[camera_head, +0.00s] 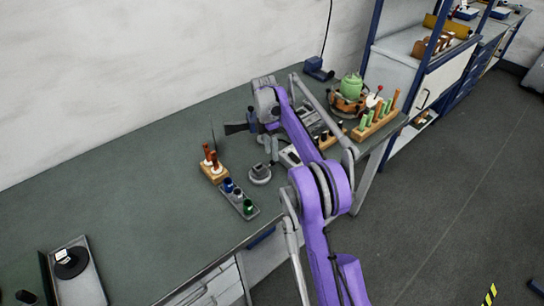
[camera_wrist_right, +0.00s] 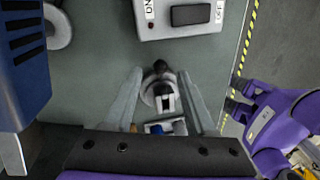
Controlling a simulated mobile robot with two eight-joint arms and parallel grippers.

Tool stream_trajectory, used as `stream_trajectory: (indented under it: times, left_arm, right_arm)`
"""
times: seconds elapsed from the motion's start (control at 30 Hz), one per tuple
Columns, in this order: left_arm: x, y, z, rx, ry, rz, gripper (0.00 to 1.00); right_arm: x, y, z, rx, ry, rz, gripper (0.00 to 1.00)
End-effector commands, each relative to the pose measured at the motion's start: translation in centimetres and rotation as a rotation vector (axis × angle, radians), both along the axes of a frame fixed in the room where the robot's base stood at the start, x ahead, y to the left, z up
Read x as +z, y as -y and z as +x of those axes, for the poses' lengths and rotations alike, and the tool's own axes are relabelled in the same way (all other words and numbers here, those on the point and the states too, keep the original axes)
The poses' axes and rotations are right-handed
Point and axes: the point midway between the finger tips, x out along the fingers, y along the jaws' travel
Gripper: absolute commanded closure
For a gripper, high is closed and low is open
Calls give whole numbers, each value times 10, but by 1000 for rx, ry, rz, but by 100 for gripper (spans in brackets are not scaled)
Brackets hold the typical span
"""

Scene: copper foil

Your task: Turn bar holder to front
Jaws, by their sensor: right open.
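The small upright piece (camera_wrist_right: 160,88), dark on top with a pale slotted lower part, stands between the fingers of my right gripper (camera_wrist_right: 158,85) in the right wrist view. It may be the bar holder, but I cannot tell for sure. The right gripper is open, with a finger on each side of it; contact is not clear. In the head view my right gripper (camera_head: 268,147) is low over the bench, left of its purple arm. A round grey piece (camera_head: 260,174) stands just below it there. My left gripper does not show.
A switch box (camera_wrist_right: 185,16) marked ON and OFF sits beyond the fingers. A wooden block (camera_head: 214,173) and a grey tray with small bottles (camera_head: 240,201) stand left of the arm. A wooden rack (camera_head: 375,125) is at right. The bench (camera_head: 120,185) further left is mostly clear.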

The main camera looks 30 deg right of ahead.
Motion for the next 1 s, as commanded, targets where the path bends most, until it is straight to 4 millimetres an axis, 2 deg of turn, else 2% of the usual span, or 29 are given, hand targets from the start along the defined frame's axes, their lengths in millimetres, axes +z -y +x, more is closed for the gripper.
stream_trajectory:
  times: [0.03,0.2,0.4,1.0]
  left_arm:
    - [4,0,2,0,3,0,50]
    - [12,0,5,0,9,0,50]
    - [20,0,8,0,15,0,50]
    - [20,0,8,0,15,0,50]
  right_arm:
    - [14,0,3,0,1,0,44]
    - [47,0,10,1,2,0,44]
    - [70,0,14,1,1,0,44]
    - [73,0,14,0,1,0,44]
